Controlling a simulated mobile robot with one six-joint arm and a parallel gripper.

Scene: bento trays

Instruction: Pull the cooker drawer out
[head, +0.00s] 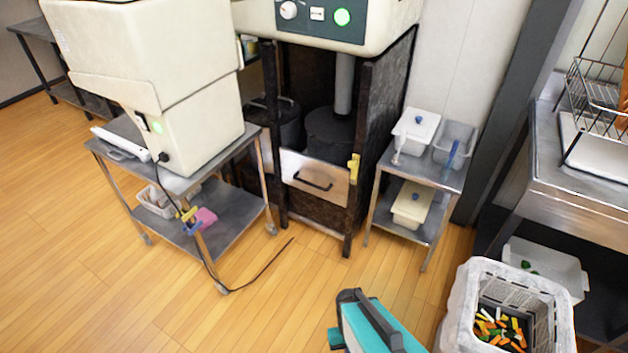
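The cooker (358,22) stands at the back centre, a cream housing with a dial and a green-lit button on dark posts. Low between the posts is the drawer, with a pale metal front (298,164) and a black bar handle (313,182). The drawer front sits about flush with the posts, so the drawer looks pushed in. A dark round pot (328,135) stands behind the front, under a grey vertical pipe. A yellow fitting (354,168) is at the right edge of the front. My gripper is not in view.
A metal cart (180,182) with a cream machine (165,75) stands left of the cooker, its cable trailing on the floor. A small shelf (440,174) with tubs stands right. A white crate (462,310) of vegetable pieces is lower right. Wooden floor before the drawer is clear.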

